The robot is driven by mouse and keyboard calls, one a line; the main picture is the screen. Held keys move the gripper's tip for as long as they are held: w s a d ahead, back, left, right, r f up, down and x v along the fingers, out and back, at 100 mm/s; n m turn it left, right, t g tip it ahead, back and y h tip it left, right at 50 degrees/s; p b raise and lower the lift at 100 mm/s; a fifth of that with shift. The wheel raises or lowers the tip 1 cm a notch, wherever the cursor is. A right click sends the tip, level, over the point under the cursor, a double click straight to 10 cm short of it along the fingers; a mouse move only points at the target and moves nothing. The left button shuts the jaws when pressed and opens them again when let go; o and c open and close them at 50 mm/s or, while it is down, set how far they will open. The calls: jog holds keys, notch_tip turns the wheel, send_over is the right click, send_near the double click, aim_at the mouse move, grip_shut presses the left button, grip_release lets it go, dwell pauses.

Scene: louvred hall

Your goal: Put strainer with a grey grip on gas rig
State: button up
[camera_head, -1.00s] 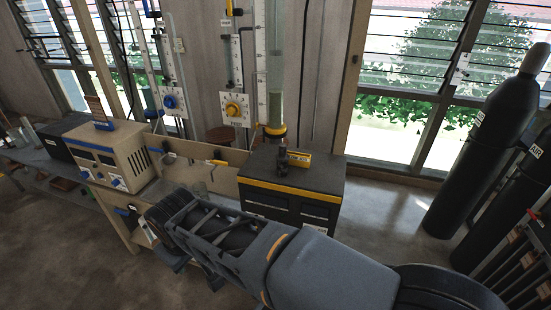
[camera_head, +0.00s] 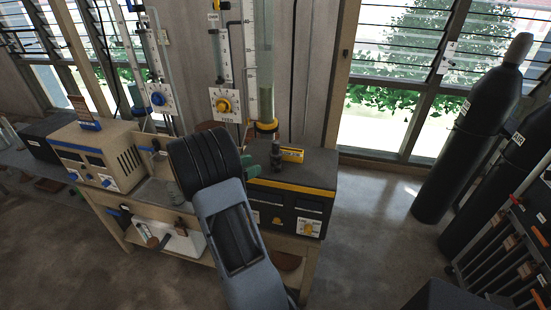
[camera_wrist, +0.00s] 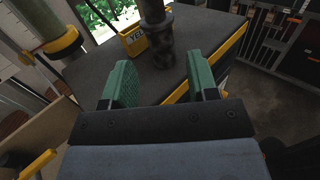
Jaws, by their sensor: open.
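A dark upright fitting with a mottled grey band (camera_head: 276,155) stands on the black yellow-trimmed cabinet; it may be the strainer, but its form is too small to be sure. In the wrist view the fitting (camera_wrist: 158,42) stands beyond my green fingertips, roughly between their lines and apart from them. My gripper (camera_wrist: 165,84) is open and empty, above the cabinet top. In the head view my gripper (camera_head: 252,165) is partly hidden by my dark wrist. Tubes and dial panels (camera_head: 225,105) stand at the wall behind the bench; I cannot tell whether they are the gas rig.
A yellow labelled block (camera_head: 292,154) sits beside the fitting on the black cabinet (camera_head: 310,172). A beige instrument box (camera_head: 100,155) is on the bench to the left. Dark gas cylinders (camera_head: 470,135) stand at right, with open floor between.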

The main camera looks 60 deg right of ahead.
aim_at(280, 153)
jog(key=p+x, duration=0.1)
jog(key=x, duration=0.5)
jog(key=shift+s+d, duration=0.15)
jog(key=shift+d, duration=0.15)
jog(key=p+x, duration=0.2)
jog(key=x, duration=0.1)
jog(key=shift+d+r, duration=0.1)
jog(key=shift+d, duration=0.25)
jog(key=shift+x, duration=0.8)
jog(key=shift+c, duration=0.4)
jog(key=c, duration=0.7)
